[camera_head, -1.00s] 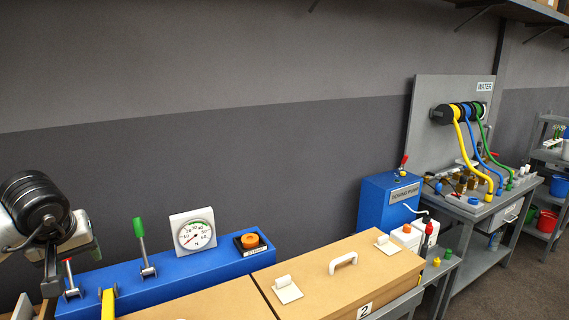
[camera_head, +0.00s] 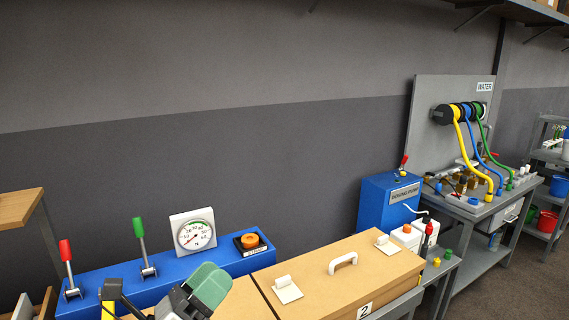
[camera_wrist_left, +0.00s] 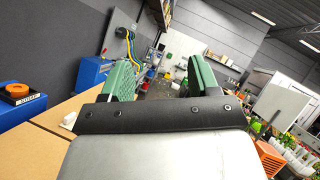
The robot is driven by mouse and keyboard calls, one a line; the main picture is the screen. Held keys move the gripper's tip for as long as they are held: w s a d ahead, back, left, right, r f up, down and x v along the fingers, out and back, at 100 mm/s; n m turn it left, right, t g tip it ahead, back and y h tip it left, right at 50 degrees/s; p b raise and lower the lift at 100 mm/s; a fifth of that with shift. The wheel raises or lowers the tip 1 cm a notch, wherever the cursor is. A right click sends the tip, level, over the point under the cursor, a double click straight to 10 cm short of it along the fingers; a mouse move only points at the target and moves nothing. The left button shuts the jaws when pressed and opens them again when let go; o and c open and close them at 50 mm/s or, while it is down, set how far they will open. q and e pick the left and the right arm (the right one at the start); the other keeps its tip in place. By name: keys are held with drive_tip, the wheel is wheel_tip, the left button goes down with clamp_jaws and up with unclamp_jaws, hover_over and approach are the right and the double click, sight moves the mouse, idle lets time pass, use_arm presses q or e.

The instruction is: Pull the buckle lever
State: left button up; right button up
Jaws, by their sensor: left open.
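A blue bench unit (camera_head: 205,263) at lower left carries a red-handled lever (camera_head: 66,252) and a green-handled lever (camera_head: 139,230), both standing nearly upright. A yellow part (camera_head: 108,293) shows low in front of them. I cannot tell which of these is the buckle lever. My left gripper (camera_head: 200,290) is low in the head view, in front of the blue unit and over the nearer box lid, apart from both levers. In the left wrist view its two green fingers stand apart with nothing between them (camera_wrist_left: 160,78). My right gripper is out of view.
A tan lidded box (camera_head: 335,284) with a white handle stands at right. Beyond are a blue pump box (camera_head: 378,196) and a water bench with hoses. A wooden shelf (camera_head: 18,206) is at left.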

use_arm(q)
drive_tip(key=s+a+f+n+y, duration=0.1)
drive_tip(key=a+f+n+y, duration=0.2)
drive_tip(key=f+n+y, duration=0.45)
drive_tip(key=s+a+f+n+g+y, duration=0.1)
drive_tip(key=a+f+n+y, duration=0.25)
drive_tip(key=n, duration=0.65)
drive_tip(key=s+a+f+n+y, duration=0.1)
drive_tip(key=a+f+n+y, duration=0.2)
drive_tip(key=f+n+y, duration=0.45)
drive_tip(key=s+f+n+g+h, duration=0.1)
drive_tip(key=s+f+n+g, duration=0.5)
drive_tip(key=s, duration=0.3)
drive_tip(key=s+f+n+g+h, duration=0.1)
drive_tip(key=s+f+n+g, duration=0.55)
drive_tip(key=s, duration=0.35)
wheel_tip(320, 180, down, 31)
drive_tip(key=m+g+b, duration=0.1)
drive_tip(key=b, duration=0.5)
drive_tip(key=s+a+f+b, duration=0.1)
drive_tip(key=s+f+b, duration=0.1)
drive_tip(key=s+f, duration=0.6)
drive_tip(key=s+a+f+g+b, duration=0.1)
drive_tip(key=s+a+f+b, duration=0.1)
drive_tip(key=s+f, duration=0.7)
wheel_tip(320, 180, down, 3)
drive_tip(key=shift+f, duration=0.1)
